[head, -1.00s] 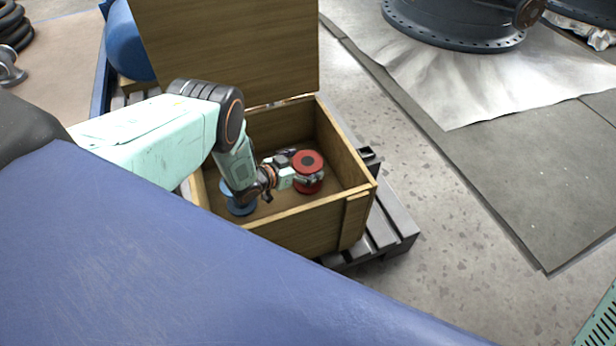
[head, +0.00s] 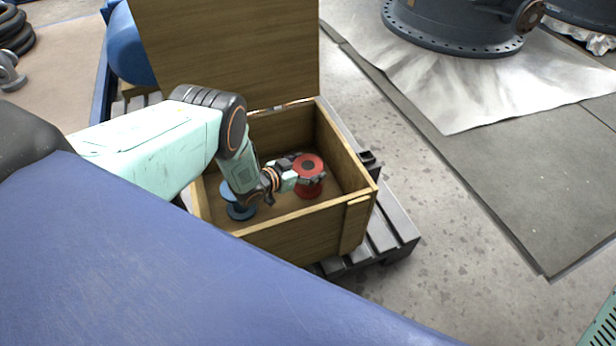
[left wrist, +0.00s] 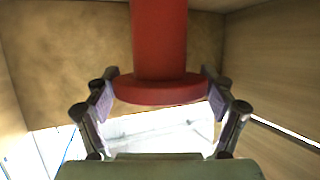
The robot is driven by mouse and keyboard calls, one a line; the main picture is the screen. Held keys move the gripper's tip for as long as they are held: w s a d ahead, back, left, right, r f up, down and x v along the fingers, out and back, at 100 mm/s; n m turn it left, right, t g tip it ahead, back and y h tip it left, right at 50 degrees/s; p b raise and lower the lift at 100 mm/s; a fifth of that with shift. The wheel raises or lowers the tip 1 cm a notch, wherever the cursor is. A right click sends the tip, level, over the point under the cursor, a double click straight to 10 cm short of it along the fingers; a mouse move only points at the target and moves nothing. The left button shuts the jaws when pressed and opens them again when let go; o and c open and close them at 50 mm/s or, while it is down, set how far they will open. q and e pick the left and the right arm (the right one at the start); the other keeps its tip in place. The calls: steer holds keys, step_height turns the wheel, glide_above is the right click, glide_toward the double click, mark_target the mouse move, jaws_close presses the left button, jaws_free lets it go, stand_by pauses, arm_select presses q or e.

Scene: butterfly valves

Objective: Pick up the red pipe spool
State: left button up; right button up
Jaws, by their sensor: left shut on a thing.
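The red pipe spool (head: 308,164) is upright inside a wooden crate (head: 298,231), toward its right side. Whether the spool touches the crate floor cannot be told. My right gripper is not in view.
A blue spool (head: 238,208) stands in the crate below my left forearm, partly hidden. The crate's lid (head: 228,52) is open at the back, and its walls surround the gripper. The crate rests on a dark slatted pallet (head: 392,238). Open floor lies to the right.

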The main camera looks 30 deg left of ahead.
arm_select(q)
steer(key=c, duration=0.5)
steer(key=shift+o, duration=0.2)
steer(key=shift+w, duration=0.1)
steer(key=shift+r, duration=0.1)
